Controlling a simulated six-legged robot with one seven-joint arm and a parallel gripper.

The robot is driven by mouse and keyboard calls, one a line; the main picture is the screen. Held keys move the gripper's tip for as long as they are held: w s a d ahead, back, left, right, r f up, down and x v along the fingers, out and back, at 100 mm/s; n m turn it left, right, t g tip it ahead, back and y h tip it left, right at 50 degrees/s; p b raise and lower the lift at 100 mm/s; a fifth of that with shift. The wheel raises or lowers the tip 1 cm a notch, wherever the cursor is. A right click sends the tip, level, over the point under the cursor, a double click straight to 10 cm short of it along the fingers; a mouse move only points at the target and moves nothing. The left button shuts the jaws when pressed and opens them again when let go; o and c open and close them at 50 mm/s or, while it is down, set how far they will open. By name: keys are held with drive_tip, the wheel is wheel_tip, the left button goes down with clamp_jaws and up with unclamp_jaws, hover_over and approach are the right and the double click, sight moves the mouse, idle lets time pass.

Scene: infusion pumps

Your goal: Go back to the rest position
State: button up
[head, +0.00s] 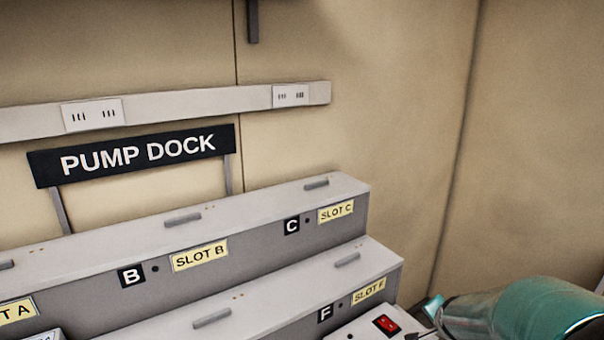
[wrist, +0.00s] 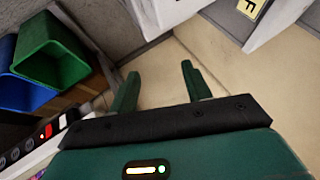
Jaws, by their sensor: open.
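My gripper (wrist: 160,88) shows in the wrist view with its two green fingers apart and nothing between them. Beyond the fingertips is bare beige surface. In the head view my teal arm (head: 520,312) enters at the lower right, and the fingers cannot be made out there. The stepped grey pump dock (head: 300,235) fills the lower part of the head view, to the left of my arm. Its visible slots B, C and F have no pump on them.
A black PUMP DOCK sign (head: 135,155) and a wall rail with sockets (head: 200,105) are behind the dock. A device with a red switch (head: 386,324) is near my arm. Green (wrist: 55,50) and blue (wrist: 20,85) bins are at left in the wrist view.

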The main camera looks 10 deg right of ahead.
drive_tip(key=s+a+r+n+y, duration=0.1)
drive_tip(key=s+a+r+n, duration=0.5)
drive_tip(key=s+a, duration=0.3)
drive_tip(key=s+a+r+n+g+y, duration=0.1)
drive_tip(key=s+a+r+n+y, duration=0.1)
drive_tip(key=s+a+r+n, duration=0.4)
drive_tip(key=s+a+n, duration=0.1)
drive_tip(key=s+a, duration=0.2)
drive_tip(key=a, duration=0.3)
drive_tip(key=shift+r+n, duration=0.3)
drive_tip(key=shift+r, duration=0.05)
drive_tip(key=shift+a, duration=0.1)
drive_tip(key=shift+c, duration=0.2)
drive_tip(key=shift+c, duration=1.2)
